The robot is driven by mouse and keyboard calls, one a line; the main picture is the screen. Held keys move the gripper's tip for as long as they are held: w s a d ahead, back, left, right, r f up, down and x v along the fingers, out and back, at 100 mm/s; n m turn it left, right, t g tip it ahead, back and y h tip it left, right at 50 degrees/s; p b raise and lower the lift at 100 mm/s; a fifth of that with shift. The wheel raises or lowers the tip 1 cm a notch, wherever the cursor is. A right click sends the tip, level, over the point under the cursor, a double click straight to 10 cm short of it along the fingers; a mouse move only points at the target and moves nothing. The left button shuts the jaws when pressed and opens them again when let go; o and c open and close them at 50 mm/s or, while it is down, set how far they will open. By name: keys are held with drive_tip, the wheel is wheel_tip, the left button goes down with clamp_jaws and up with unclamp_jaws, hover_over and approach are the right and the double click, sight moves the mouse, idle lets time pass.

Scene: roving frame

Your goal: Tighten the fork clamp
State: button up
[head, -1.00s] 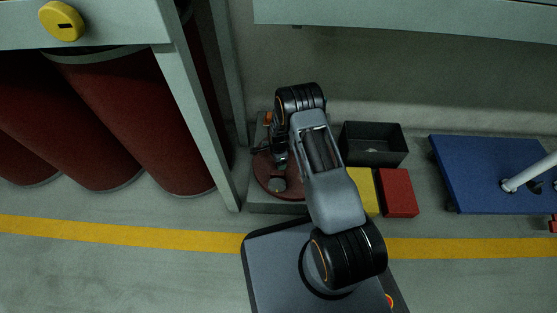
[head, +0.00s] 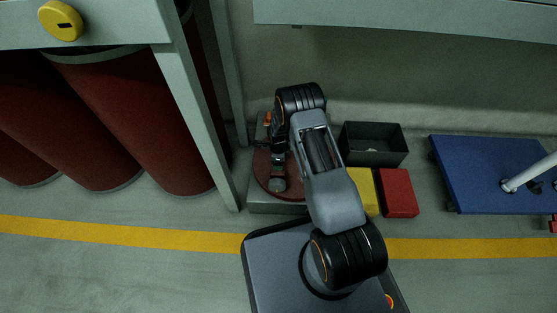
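My gripper (head: 279,172) is at the end of my arm, pointing down over a round dark red plate (head: 262,183). The plate rests on a low grey block (head: 260,207) on the floor. A small grey rounded piece (head: 278,185) shows at the gripper's tip, on the plate. I cannot tell whether the fingers are open or shut, or whether they touch that piece. A small orange part (head: 268,118) stands behind the plate. The fork clamp cannot be made out for certain; my arm hides part of the plate.
A black open bin (head: 373,145) stands right of my arm. A yellow box (head: 366,190) and a red box (head: 398,192) lie in front of it. A blue platform (head: 490,174) is at the right. Dark red drums (head: 130,120) stand behind a grey post (head: 203,130) at the left.

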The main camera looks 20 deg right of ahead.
drive_tip(key=o, duration=0.9)
wheel_tip(320, 180, up, 14)
drive_tip(key=p, duration=0.5)
drive_tip(key=shift+f+p, duration=0.1)
drive_tip(key=shift+p, duration=0.3)
drive_tip(key=shift+s, duration=0.1)
